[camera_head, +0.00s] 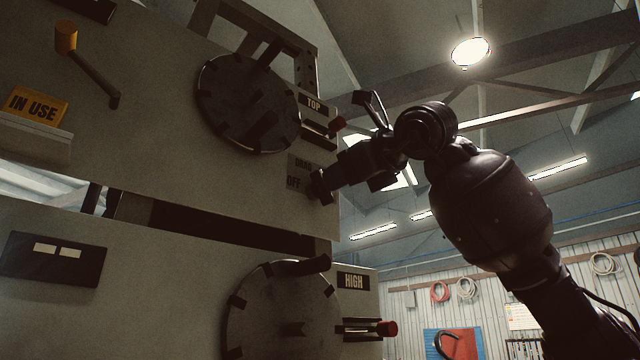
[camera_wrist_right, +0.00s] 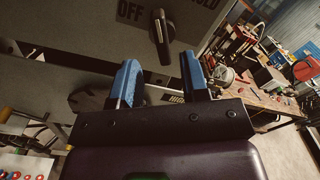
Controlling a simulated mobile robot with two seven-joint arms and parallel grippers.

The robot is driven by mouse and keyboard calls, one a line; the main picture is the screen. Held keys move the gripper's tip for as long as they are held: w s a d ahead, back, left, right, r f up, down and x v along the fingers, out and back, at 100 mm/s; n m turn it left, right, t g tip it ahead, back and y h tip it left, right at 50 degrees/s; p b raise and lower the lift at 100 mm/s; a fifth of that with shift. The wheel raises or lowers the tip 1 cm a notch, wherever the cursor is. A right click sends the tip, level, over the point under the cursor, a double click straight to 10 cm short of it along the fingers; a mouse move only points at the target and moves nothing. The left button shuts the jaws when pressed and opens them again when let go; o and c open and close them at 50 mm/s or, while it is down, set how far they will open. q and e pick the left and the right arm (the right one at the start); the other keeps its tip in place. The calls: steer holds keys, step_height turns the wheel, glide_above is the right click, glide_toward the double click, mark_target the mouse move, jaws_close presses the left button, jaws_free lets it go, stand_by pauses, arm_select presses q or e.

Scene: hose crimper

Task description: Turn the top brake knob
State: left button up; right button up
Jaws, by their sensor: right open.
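The brake knob (camera_wrist_right: 162,35) shows in the right wrist view as a dark knob with a light pointer line, between the lettering OFF and a partly seen word ending in OLD. Its handle stands near upright in that picture. My right gripper (camera_wrist_right: 158,78) is open, its two blue fingers apart with nothing between them; the knob appears just beyond and above them. My left gripper is not in view.
A lower panel has another dial (camera_head: 285,315) and red-tipped lever (camera_head: 386,328). A cluttered workbench (camera_wrist_right: 262,105) stands right in the wrist view.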

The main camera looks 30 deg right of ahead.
mark_target(322, 194)
arm_select(q)
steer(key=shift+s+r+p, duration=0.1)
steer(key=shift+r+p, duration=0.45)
steer(key=shift+p, duration=0.05)
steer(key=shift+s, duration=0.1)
arm_select(e)
steer(key=w, duration=0.6)
steer(key=shift+w+a, duration=0.1)
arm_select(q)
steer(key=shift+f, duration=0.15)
arm_select(e)
steer(key=c, duration=0.6)
